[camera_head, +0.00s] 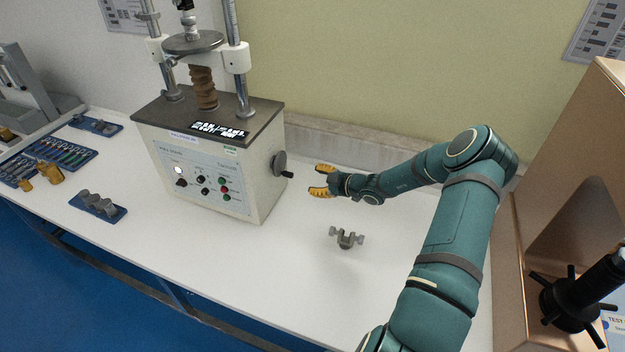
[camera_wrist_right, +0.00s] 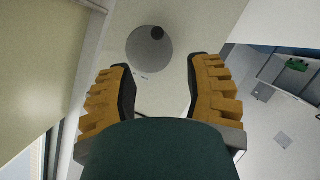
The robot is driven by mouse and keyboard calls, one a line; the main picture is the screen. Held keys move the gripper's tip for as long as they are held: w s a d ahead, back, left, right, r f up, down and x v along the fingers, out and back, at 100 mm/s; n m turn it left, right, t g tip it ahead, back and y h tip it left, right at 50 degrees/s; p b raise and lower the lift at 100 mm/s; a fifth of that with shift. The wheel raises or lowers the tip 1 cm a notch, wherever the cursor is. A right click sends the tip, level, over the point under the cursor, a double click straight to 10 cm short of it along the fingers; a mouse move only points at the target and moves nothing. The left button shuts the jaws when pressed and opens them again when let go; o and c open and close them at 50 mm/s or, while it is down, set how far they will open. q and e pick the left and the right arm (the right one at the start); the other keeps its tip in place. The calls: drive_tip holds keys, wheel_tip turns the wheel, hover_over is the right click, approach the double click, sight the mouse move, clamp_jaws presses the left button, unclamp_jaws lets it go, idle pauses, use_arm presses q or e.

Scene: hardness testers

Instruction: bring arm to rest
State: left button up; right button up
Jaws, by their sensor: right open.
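My right arm (camera_head: 458,225) is green with dark bands and reaches over the white bench from the lower right, bent at the elbow. My right gripper (camera_head: 322,181) has yellow fingertips and is open and empty. It points left at the hardness tester (camera_head: 200,165), just right of the tester's side crank wheel (camera_head: 281,165), with a small gap between them. In the right wrist view the two ridged yellow fingers (camera_wrist_right: 158,95) stand apart, with the round grey wheel (camera_wrist_right: 149,49) ahead between them. My left gripper shows in neither view.
A small grey clamp-like part (camera_head: 346,238) stands on the white bench (camera_head: 300,275) below the gripper. Blue trays with tools (camera_head: 98,207) lie at the left. A copper-coloured machine (camera_head: 520,270) with a black spoked handle (camera_head: 572,305) stands close to the arm's right.

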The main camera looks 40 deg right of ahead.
sight(260, 314)
idle(0.7)
